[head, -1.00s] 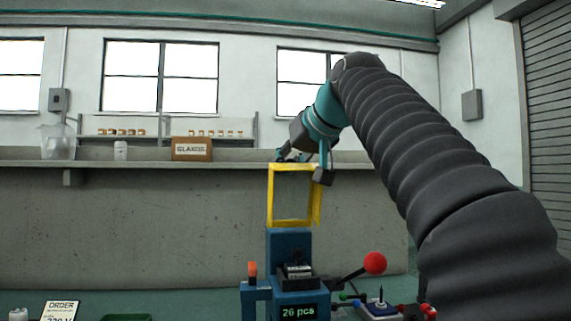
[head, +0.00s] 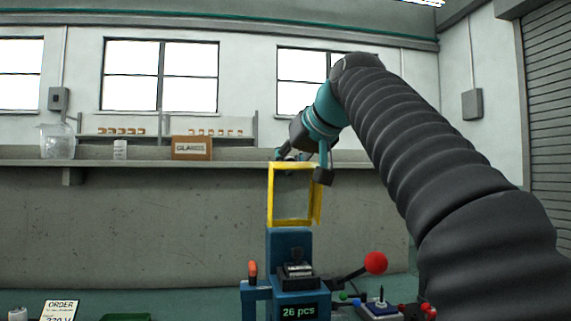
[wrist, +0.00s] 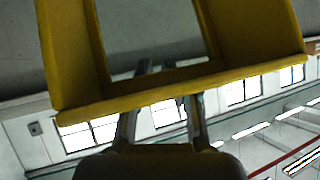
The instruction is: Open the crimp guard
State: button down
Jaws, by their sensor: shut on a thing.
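The crimp guard (head: 271,196) is a yellow open frame that stands upright above the blue crimp press (head: 288,243) in the head view. It is swung up, with its window facing me. My gripper (head: 300,157) is at the guard's top edge, partly hidden behind the frame and my wrist. In the wrist view the yellow guard (wrist: 180,88) fills the upper part, and my gripper's fingers (wrist: 160,95) reach to its edge bar, shut on it. The fingertips are partly hidden by the bar.
A red-ball lever (head: 375,263) sticks out to the press's right. An orange-topped post (head: 252,268) stands at its left. A display reading 26 pcs (head: 298,311) is on the press front. A box (head: 192,148) stands on the ledge behind.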

jog(key=shift+w+d, duration=0.15)
jog(key=c, duration=1.2)
grip_release()
jog(key=shift+d, duration=0.1)
jog(key=shift+o, duration=0.9)
jog(key=shift+d, duration=0.15)
jog(key=shift+a, duration=0.2)
jog(key=shift+d, duration=0.1)
jog(key=v, duration=1.2)
